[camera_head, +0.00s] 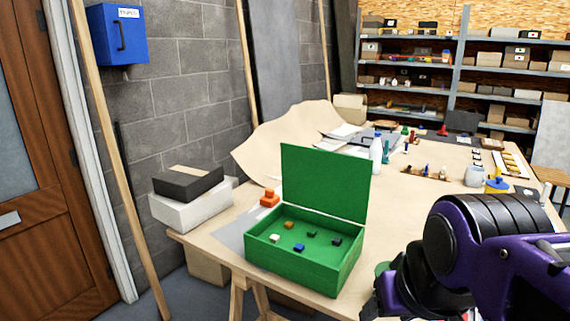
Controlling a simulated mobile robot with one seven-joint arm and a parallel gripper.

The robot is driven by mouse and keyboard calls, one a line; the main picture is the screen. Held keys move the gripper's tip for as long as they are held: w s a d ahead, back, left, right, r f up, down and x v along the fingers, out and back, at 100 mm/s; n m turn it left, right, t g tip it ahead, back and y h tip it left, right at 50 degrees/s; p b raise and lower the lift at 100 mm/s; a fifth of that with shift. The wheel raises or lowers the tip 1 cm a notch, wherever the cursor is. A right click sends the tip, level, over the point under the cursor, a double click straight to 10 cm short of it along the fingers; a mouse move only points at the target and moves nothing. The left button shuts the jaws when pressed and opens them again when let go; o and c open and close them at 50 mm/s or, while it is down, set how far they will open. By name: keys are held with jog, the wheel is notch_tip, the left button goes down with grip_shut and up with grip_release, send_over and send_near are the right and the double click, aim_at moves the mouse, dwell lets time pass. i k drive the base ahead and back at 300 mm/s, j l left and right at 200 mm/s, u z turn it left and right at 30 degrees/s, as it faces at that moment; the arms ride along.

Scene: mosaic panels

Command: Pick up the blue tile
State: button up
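The blue tile (299,248) is a small block lying inside an open green box (300,279), near the front of its floor. The box stands on the near left corner of the table with its lid (325,182) raised at the back. Around the blue tile lie a white tile (276,239), an orange-brown tile (289,225), a dark green tile (311,234) and a black tile (337,241). My purple and black arm is at the lower right, apart from the box. I cannot see my gripper's fingers.
An orange stacked object (269,198) sits on the table left of the box. A white box (192,207) with a black box on it stands by the wall. Bottles and tools fill the table's far part. Bare tabletop (405,213) lies right of the lid.

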aim_at(298, 248)
jog(key=i+j+z, duration=0.1)
jog(key=j, duration=0.3)
jog(key=i+j+z, duration=0.1)
jog(key=j, duration=0.3)
jog(key=i+j+z, duration=0.1)
jog(key=j, duration=0.3)
jog(key=i+j+z, duration=0.1)
jog(key=j, duration=0.3)
jog(key=i+j+z, duration=0.4)
jog(key=k+j+u, duration=0.1)
jog(key=k+u, duration=0.2)
jog(key=i, duration=0.05)
